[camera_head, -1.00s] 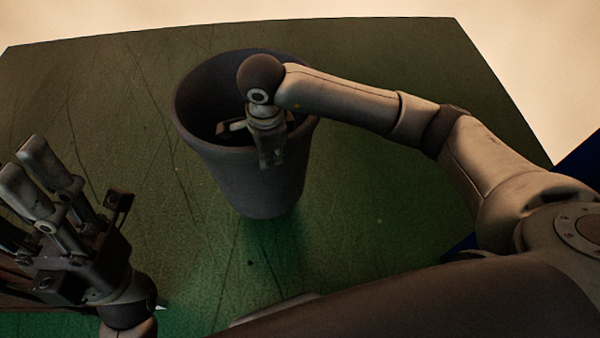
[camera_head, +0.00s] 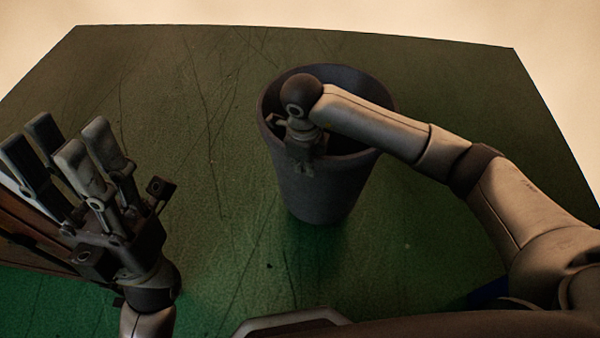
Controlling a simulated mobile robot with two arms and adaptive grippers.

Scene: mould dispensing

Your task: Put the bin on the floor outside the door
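The bin (camera_head: 322,190) is a dark grey, round, open-topped tub, upright over the green floor (camera_head: 430,110) in the middle of the head view. I cannot tell whether its base touches the floor. My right arm reaches over it from the right. My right gripper (camera_head: 303,150) is at the near-left part of the rim and looks clamped on the wall; its fingertips are partly hidden. My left gripper (camera_head: 75,160) is to the left, apart from the bin, fingers spread and empty. No door can be made out for certain.
A brown wooden panel or edge (camera_head: 30,232) shows at the far left behind my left gripper. The scratched green floor is clear around the bin. Beyond its far edge is a pale, plain area (camera_head: 300,12).

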